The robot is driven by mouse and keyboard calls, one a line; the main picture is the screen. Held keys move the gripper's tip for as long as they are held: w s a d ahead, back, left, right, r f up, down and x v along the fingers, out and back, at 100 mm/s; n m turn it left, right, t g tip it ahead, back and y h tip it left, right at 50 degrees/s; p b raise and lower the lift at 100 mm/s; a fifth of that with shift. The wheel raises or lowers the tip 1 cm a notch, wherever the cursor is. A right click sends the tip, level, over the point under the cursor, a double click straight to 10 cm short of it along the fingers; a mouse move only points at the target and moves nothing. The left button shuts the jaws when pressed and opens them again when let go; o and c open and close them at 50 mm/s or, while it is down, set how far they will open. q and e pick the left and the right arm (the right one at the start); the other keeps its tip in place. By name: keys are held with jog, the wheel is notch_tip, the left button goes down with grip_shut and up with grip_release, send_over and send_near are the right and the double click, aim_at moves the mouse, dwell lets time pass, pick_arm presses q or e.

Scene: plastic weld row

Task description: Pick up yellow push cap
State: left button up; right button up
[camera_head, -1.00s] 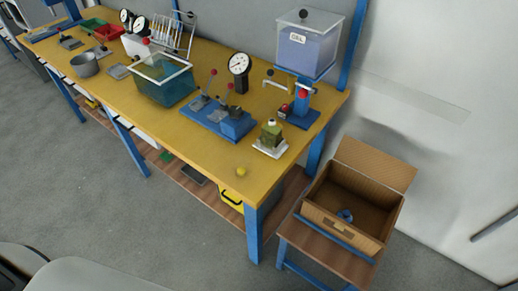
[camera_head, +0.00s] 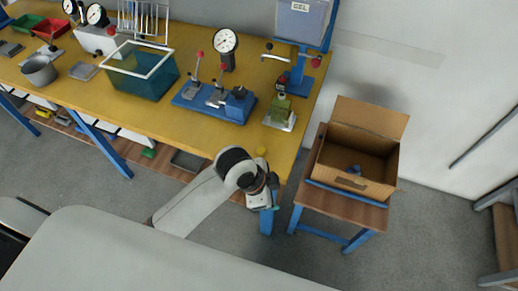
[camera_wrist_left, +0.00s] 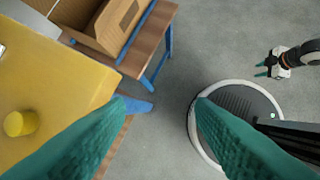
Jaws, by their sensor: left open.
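The yellow push cap (camera_head: 262,152) stands on the yellow bench top near its front right corner. In the left wrist view the cap (camera_wrist_left: 20,123) is at the left edge, outside the space between the fingers. My left gripper (camera_head: 274,206) is just in front of the bench edge, close to the cap and apart from it. In the left wrist view its two teal fingers (camera_wrist_left: 160,103) are spread with nothing between them. My right gripper (camera_wrist_left: 262,68) shows small at the upper right of that view, its teal fingers apart and empty.
A green-topped part (camera_head: 280,108) on a pale plate and a blue press fixture (camera_head: 218,105) stand behind the cap. A cardboard box (camera_head: 349,183) sits on a low side table right of the bench. Bench top around the cap is clear.

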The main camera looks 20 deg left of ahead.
pick_arm(q)
jog(key=r+m, duration=0.2)
notch_tip(320, 180, up, 8)
jog(key=m+g+y, duration=0.3)
jog(key=m+y, duration=0.1)
jog(key=m, duration=0.8)
send_over(261, 150)
notch_tip(261, 150, down, 6)
jog(key=shift+w+f+p, duration=0.15)
jog(key=shift+p, duration=0.3)
jog(key=shift+f+p, duration=0.6)
jog(key=shift+f, duration=2.1)
jog(key=c, duration=1.1)
pick_arm(e)
jog(key=shift+s+a+r, duration=0.15)
jog(key=shift+a+r, duration=0.25)
jog(key=shift+r, duration=0.2)
jog(key=shift+s+a+r, duration=0.15)
jog(key=shift+a+r, duration=0.25)
jog(key=shift+r, duration=0.15)
